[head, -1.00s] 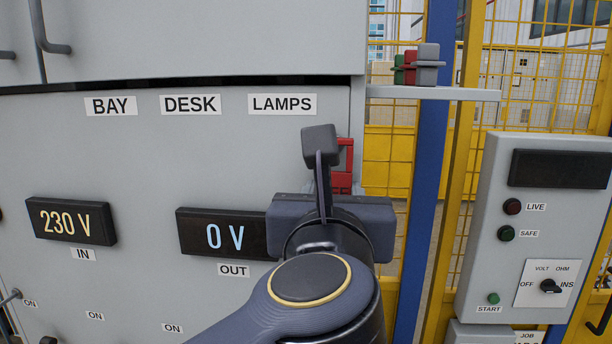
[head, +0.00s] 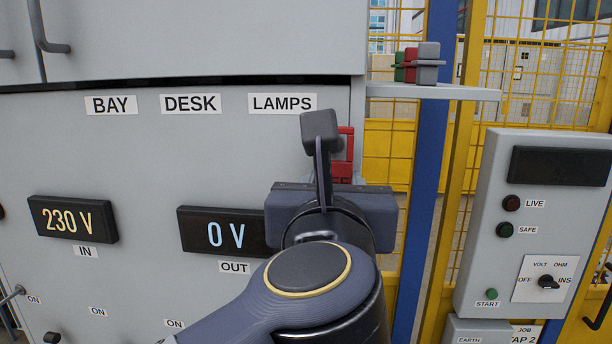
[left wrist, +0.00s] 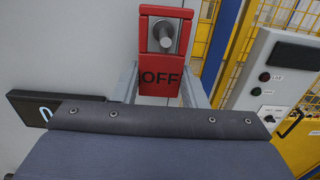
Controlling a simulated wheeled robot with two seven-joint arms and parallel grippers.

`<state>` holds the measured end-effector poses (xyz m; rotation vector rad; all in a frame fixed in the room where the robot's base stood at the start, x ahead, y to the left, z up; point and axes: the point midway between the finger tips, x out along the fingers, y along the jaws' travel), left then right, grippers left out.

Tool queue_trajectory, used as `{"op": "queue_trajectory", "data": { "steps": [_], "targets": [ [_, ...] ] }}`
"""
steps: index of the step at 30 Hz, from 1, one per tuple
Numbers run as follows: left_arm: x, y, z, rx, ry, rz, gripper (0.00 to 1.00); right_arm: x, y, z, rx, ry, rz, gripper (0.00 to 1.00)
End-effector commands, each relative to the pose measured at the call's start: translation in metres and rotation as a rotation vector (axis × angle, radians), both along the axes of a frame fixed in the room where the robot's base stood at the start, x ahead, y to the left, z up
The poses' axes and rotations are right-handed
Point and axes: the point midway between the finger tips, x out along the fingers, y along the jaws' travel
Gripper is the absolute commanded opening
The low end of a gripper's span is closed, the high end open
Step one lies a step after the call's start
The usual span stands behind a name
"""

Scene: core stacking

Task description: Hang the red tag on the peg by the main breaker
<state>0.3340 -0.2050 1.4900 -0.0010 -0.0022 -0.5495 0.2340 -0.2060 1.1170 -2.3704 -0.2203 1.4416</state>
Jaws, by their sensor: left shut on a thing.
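The red tag (head: 346,145) is in my left gripper (head: 328,140), partly hidden behind a finger in the head view. In the left wrist view the red tag (left wrist: 160,80) reads OFF and stands upright, its lower part between the two fingers. A round grey metal peg (left wrist: 166,36) shows inside the opening in the tag's upper part. I cannot tell whether the peg passes through the opening or is only behind it. I cannot make out the main breaker. My right gripper is not in view.
The grey cabinet front (head: 140,155) is close on the left, with a 0 V display (head: 225,233) beside my gripper. A shelf (head: 440,93) with red, green and grey pieces juts out above right. A control box (head: 535,230) stands at right before yellow mesh.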

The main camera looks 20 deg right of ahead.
Motion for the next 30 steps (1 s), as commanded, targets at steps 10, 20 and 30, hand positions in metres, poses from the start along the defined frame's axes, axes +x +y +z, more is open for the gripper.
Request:
{"op": "queue_trajectory", "data": {
  "steps": [10,20,30],
  "targets": [
    [-0.013,0.008,0.0,-0.001,0.0,-0.001,0.02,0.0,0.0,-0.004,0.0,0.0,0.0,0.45],
    [-0.024,0.015,0.0,0.0,0.0,0.0,0.02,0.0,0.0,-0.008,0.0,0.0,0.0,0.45],
    [-0.035,0.022,0.0,-0.001,0.0,-0.001,0.02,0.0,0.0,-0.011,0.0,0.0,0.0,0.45]
  ]
}}
